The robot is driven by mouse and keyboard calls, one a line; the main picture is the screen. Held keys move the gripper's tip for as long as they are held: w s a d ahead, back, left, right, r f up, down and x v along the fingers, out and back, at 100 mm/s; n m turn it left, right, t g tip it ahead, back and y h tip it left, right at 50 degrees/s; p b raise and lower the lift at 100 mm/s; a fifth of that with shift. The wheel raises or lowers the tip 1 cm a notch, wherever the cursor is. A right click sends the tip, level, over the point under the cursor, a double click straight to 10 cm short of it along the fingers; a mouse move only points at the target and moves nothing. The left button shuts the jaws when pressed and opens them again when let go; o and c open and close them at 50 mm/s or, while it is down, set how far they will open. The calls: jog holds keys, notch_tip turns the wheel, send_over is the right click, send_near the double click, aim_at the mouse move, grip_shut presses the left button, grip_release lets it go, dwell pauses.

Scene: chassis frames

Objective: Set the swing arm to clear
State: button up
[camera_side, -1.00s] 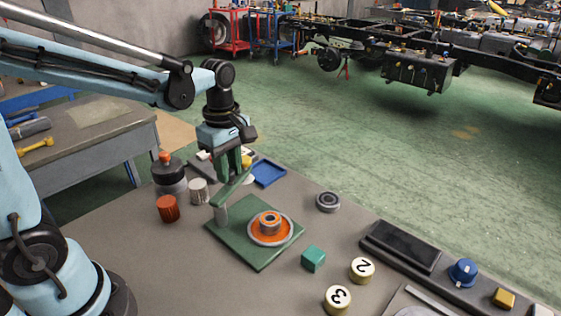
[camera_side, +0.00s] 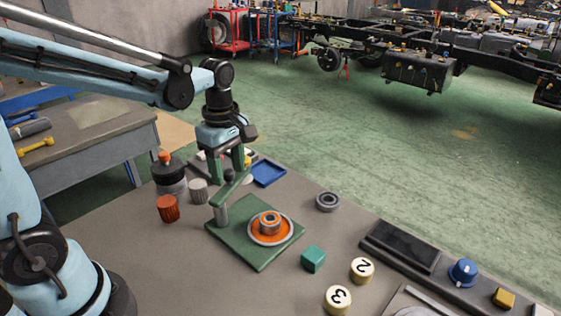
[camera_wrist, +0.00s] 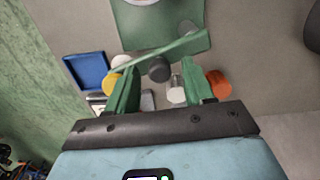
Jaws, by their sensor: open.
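The swing arm (camera_side: 232,188) is a flat green bar on a short grey post (camera_side: 221,215) at the left corner of a green base plate (camera_side: 262,258). It points away from the plate's middle, toward the back. An orange disc (camera_side: 260,236) with a metal ring on it sits on the plate, uncovered. My gripper (camera_side: 226,172) is open near the bar's free end. In the wrist view the bar (camera_wrist: 170,50) slants beyond my fingers (camera_wrist: 161,92). A dark round knob (camera_wrist: 158,69) shows between them; I cannot tell whether it is on the bar.
A blue tray (camera_side: 268,173) lies behind the plate. A red ribbed knob (camera_side: 168,208), a pale ribbed one (camera_side: 198,190) and a dark jar (camera_side: 168,172) stand at left. A teal cube (camera_side: 313,259) and numbered discs (camera_side: 362,270) are at front right.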

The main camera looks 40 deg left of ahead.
notch_tip(320, 180, up, 12)
dwell(0.7)
jog(key=m+t, duration=0.6)
jog(key=m, duration=1.1)
send_near(226, 173)
jog(key=d+f, duration=0.2)
jog(key=f, duration=0.1)
jog(key=shift+w+f, duration=0.1)
jog(key=shift+w, duration=0.25)
jog(key=shift+s+d+f+m+t, duration=0.2)
jog(key=shift+f+m+t, duration=0.35)
jog(key=shift+m, duration=0.45)
